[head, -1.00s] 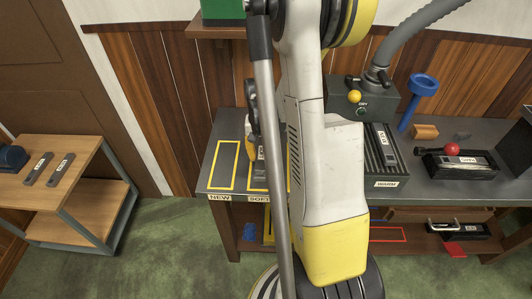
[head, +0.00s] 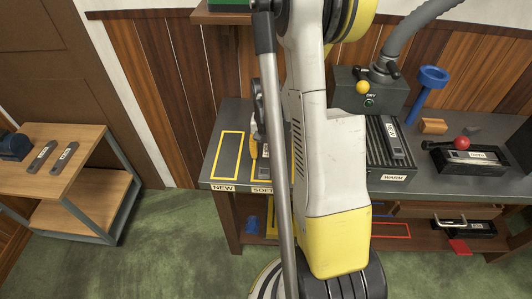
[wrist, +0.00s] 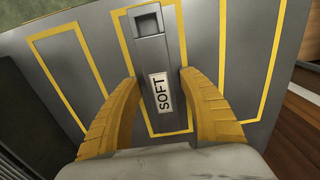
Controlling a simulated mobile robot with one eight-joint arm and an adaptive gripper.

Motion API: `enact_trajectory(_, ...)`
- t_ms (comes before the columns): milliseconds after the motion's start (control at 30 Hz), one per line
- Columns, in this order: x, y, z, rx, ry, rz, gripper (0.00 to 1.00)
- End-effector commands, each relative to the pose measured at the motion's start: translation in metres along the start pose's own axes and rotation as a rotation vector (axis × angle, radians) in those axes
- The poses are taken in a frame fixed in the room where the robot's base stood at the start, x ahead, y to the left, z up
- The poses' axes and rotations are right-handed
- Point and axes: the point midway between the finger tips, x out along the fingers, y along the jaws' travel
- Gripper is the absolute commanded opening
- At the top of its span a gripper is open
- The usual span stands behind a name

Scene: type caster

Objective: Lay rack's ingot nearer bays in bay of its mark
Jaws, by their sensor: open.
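A dark grey ingot (wrist: 166,58) with a white SOFT label lies inside a yellow-outlined bay (wrist: 198,48) in the wrist view. My gripper (wrist: 158,78) is open, one yellow finger on each side of this ingot. I cannot tell whether the fingers touch it. In the head view my gripper (head: 257,135) is at the SOFT bay, mostly hidden behind my arm. The NEW bay (head: 227,155) beside it is empty. On the ridged black rack (head: 376,150) marked WARM, another ingot (head: 393,135) lies on the right side; my arm covers the rack's left part.
Two ingots (head: 52,157) lie on a side shelf at left.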

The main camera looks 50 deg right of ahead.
Motion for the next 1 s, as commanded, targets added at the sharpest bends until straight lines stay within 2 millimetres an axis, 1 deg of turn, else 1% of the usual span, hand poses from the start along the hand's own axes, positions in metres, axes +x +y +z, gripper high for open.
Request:
enact_trajectory(67, -0.003, 0.0, 0.0, 0.0, 0.0, 0.0, 0.49)
enact_trajectory(167, -0.014, 0.0, 0.0, 0.0, 0.0, 0.0, 0.49)
enact_trajectory(267, -0.035, 0.0, 0.0, 0.0, 0.0, 0.0, 0.49)
enact_trajectory(400, -0.069, 0.0, 0.001, 0.0, 0.0, 0.0, 0.49)
enact_trajectory(500, -0.09, 0.0, 0.0, 0.0, 0.0, 0.0, 0.49)
enact_trajectory(600, -0.107, 0.0, 0.0, 0.0, 0.0, 0.0, 0.49)
enact_trajectory(700, -0.117, 0.0, 0.0, 0.0, 0.0, 0.0, 0.49)
enact_trajectory(867, -0.123, 0.0, 0.0, -0.001, 0.0, 0.0, 0.49)
enact_trajectory(967, -0.13, -0.006, 0.004, -0.021, 0.013, -0.004, 0.49)
enact_trajectory(1000, -0.137, -0.011, 0.008, -0.041, 0.025, -0.008, 0.49)
